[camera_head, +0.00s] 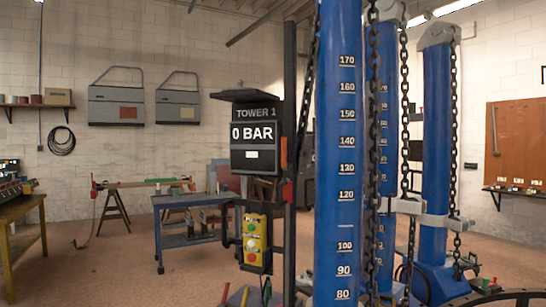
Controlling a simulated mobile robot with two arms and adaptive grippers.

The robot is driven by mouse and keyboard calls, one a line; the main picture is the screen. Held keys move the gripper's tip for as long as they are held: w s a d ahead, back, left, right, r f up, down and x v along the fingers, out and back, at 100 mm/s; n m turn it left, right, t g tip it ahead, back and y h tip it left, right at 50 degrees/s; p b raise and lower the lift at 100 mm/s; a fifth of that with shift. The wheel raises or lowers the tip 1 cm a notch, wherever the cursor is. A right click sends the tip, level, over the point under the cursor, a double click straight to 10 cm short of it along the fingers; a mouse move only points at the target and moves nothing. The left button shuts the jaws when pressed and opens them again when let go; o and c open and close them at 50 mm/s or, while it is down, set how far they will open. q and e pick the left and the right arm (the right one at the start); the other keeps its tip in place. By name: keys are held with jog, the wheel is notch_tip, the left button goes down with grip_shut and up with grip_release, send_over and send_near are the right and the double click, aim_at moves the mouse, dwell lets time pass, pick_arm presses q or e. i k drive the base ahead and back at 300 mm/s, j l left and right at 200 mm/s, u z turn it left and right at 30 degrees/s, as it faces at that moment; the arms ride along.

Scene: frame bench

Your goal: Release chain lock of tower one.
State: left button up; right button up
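A dark display marked "TOWER 1" (255,135) reads "0 BAR" on a black post. Right beside it stands a tall blue column (338,200) with a white number scale. A second blue column (387,120) and a third (435,130) stand behind it to the right. A dark chain (373,180) hangs along the front column's right side. Another chain (404,110) hangs between the two rear columns. A yellow control box (255,240) with buttons hangs below the display. I cannot make out which part is the chain lock. Neither gripper is in view.
A blue workbench (190,240) stands behind the post at the left. A wooden table (20,205) is at the far left edge. A sawhorse (113,210) stands between them. The reddish floor in the left foreground is clear.

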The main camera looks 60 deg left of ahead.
aim_at(286, 166)
jog(key=u, duration=1.7)
